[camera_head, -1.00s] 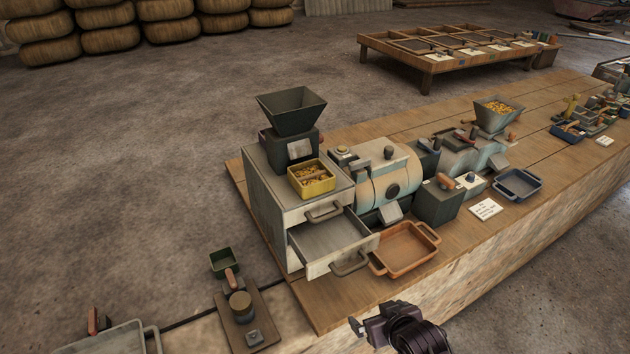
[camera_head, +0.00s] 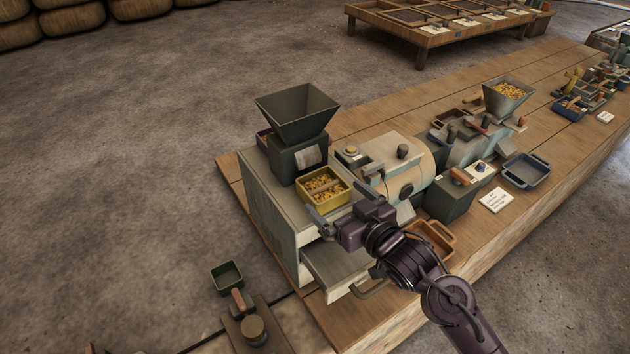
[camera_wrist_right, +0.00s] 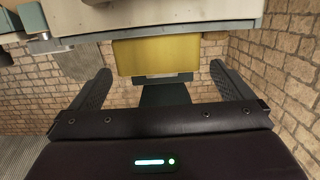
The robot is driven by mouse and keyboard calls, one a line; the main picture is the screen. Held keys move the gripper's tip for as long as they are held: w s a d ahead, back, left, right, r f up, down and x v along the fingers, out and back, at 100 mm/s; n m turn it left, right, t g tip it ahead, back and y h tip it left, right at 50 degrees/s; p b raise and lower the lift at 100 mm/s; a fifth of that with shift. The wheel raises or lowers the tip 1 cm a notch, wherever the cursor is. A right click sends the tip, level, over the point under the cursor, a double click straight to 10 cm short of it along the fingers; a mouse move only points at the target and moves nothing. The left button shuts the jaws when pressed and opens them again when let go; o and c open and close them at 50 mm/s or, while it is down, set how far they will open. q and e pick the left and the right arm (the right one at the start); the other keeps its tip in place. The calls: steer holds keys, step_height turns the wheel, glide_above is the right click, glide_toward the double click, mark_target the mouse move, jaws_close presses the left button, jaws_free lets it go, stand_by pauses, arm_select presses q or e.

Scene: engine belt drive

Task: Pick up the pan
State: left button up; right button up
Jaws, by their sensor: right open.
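A small yellow pan (camera_head: 341,196) with golden pieces in it sits on top of the pale cabinet (camera_head: 276,209), in front of the dark hopper (camera_head: 297,108). It also shows in the wrist view (camera_wrist_right: 155,56), ahead of and between the fingers. My right gripper (camera_head: 343,206) is open and empty, with its fingers at the pan's near side. I cannot tell whether they touch it. An orange pan (camera_head: 433,232) on the bench is partly hidden behind my right arm. My left gripper is not in view.
The cabinet's drawer (camera_head: 335,269) stands pulled out below my gripper. A striped drum machine (camera_head: 410,160) stands right of the yellow pan. A blue tray (camera_head: 525,172) and a white card (camera_head: 496,200) lie farther right on the bench.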

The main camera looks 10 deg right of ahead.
mark_target(313, 176)
steer(key=shift+w+a+r+p, duration=0.1)
steer(key=shift+w+a+p, duration=0.1)
steer(key=shift+w+p, duration=0.25)
steer(key=shift+w+a+r+p, duration=0.1)
steer(key=shift+w+a+p, duration=0.1)
steer(key=shift+w, duration=0.4)
steer(key=shift+p+x, duration=0.5)
steer(key=shift+x, duration=0.75)
steer(key=shift+w+a+f, duration=0.3)
steer(key=shift+w+f, duration=0.15)
steer(key=shift+w, duration=0.3)
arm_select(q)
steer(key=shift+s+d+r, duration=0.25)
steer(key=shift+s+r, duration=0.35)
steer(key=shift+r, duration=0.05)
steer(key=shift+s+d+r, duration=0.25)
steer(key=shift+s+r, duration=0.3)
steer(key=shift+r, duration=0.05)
arm_select(e)
steer(key=shift+s+r, duration=0.1)
steer(key=c, duration=0.9)
steer(key=shift+c, duration=0.2)
